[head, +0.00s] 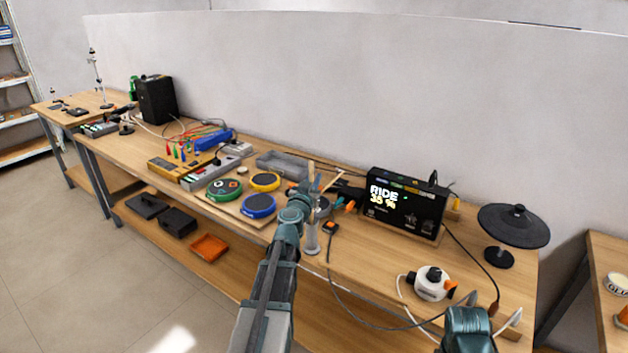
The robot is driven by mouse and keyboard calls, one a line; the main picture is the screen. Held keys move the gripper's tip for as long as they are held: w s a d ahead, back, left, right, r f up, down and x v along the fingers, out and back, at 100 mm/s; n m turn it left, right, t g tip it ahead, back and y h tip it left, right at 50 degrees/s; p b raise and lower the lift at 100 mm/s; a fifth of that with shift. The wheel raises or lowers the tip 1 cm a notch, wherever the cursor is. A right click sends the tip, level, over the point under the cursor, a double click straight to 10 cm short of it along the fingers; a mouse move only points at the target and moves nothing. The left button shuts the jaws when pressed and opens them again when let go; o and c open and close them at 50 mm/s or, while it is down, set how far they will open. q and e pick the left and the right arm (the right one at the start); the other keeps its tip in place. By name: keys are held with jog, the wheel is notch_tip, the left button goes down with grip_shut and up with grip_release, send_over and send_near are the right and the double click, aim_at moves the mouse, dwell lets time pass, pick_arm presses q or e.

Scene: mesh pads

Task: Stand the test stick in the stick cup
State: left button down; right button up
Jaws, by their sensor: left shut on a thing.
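My left arm reaches up from the bottom middle, and its gripper (309,191) is over the front of the workbench. It is shut on the test stick (332,181), a thin pale wooden stick that slants up to the right; the jaws are small and partly hidden by the wrist. A grey upright cylinder (312,239), which looks like the stick cup, stands near the bench's front edge just below the gripper. The wrist and gripper cover part of its top.
Green (224,189), yellow (264,181) and blue (259,206) pads lie left of the gripper. A black module (404,204) reading "RIDE" stands to the right, before a black cymbal pad (513,225). A white device (432,284) and loose cables lie at the front right.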

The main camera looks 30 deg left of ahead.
pick_arm(q)
jog(key=c, duration=0.8)
grip_release()
jog(key=shift+s, duration=0.1)
